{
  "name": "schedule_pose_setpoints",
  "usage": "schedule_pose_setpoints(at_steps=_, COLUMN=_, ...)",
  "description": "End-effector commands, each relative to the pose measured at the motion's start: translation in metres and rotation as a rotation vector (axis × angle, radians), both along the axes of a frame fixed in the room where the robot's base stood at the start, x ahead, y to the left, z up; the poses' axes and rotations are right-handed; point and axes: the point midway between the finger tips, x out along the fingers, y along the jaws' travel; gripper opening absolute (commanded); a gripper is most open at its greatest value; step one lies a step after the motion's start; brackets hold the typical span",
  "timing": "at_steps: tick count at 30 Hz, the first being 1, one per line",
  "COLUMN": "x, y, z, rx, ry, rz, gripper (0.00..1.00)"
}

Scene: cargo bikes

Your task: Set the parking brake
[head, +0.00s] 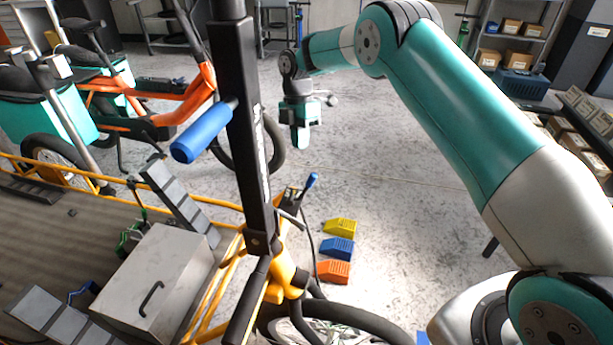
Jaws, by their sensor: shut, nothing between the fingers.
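A cargo bike with a yellow tube frame (222,273) stands in the left foreground. A short dark lever with a blue tip (312,180) rises at a tilt from its frame, just right of the black steering column (240,110); it looks like the parking brake lever. A larger blue handlebar grip (204,131) sticks out left of the column. My gripper (301,143) is shut and empty, pointing down. In the picture it is above the blue-tipped lever and apart from it. Its distance in depth is hard to tell.
Yellow (339,227), blue (337,248) and orange (333,271) wheel chocks lie on the floor right of the bike. A grey box (155,275) sits on the cargo bed. An orange bike (170,105) stands behind. Shelves (515,40) line the back right. Mid-floor is clear.

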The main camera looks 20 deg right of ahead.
Motion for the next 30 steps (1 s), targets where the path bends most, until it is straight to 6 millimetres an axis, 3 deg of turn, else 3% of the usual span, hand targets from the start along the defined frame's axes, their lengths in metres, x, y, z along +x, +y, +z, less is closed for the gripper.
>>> schedule_pose_setpoints(at_steps=5, x=-0.013, y=0.002, z=-0.038, rx=-0.002, ry=0.005, rz=0.0, gripper=0.0)
schedule_pose_setpoints(at_steps=15, x=-0.046, y=0.0, z=-0.043, rx=-0.002, ry=0.0, rz=-0.001, gripper=0.0)
schedule_pose_setpoints(at_steps=30, x=-0.051, y=0.0, z=-0.045, rx=0.0, ry=-0.001, rz=0.0, gripper=0.0)
